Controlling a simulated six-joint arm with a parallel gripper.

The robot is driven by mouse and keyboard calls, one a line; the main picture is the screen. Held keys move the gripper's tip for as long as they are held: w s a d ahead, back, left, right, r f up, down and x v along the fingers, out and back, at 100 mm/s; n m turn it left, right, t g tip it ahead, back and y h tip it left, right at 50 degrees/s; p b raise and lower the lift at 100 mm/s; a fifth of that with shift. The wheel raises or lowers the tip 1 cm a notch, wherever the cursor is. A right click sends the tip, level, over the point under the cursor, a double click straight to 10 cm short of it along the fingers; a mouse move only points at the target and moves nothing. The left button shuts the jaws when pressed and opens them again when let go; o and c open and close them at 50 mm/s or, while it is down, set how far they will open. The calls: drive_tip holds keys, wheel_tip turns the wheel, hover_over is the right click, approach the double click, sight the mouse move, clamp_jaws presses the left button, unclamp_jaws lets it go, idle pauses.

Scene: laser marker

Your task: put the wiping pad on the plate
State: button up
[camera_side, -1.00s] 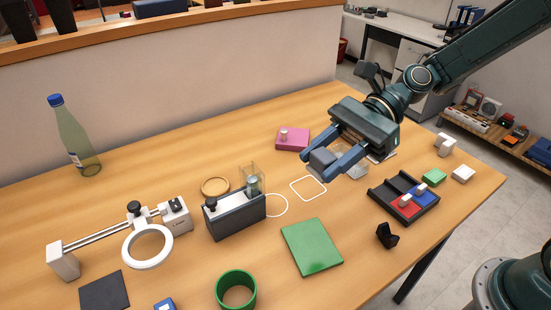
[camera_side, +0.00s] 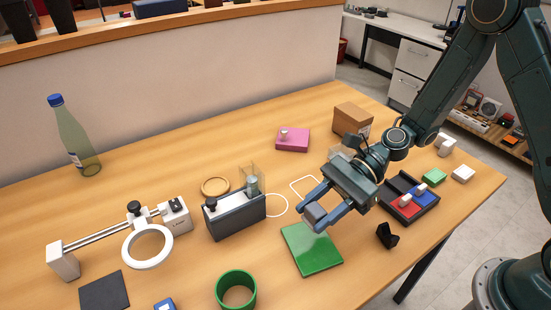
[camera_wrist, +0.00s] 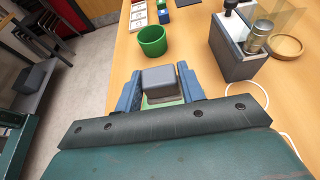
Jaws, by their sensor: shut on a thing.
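My gripper (camera_side: 322,212) is shut on a grey block, which I take to be the wiping pad (camera_side: 314,213). The wrist view shows the pad (camera_wrist: 160,78) between the two blue fingers (camera_wrist: 162,90). The flat green plate (camera_side: 313,250) lies on the table. The pad is above the plate's far edge in the side view and looks raised, but its exact height is hard to tell. The gripper hides part of the plate's far right corner.
A grey box with a glass holder (camera_side: 236,215) stands left of the plate. A black tray (camera_side: 424,210) with red and blue blocks and a black stand (camera_side: 387,236) are right. A brown box (camera_side: 351,118) stands behind.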

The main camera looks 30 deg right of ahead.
sight(313, 243)
drive_tip(key=shift+f, duration=1.7)
drive_tip(key=shift+f, duration=1.9)
drive_tip(key=shift+f, duration=0.15)
drive_tip(key=o, duration=1)
drive_tip(key=shift+c, duration=0.2)
drive_tip(key=shift+v, duration=6)
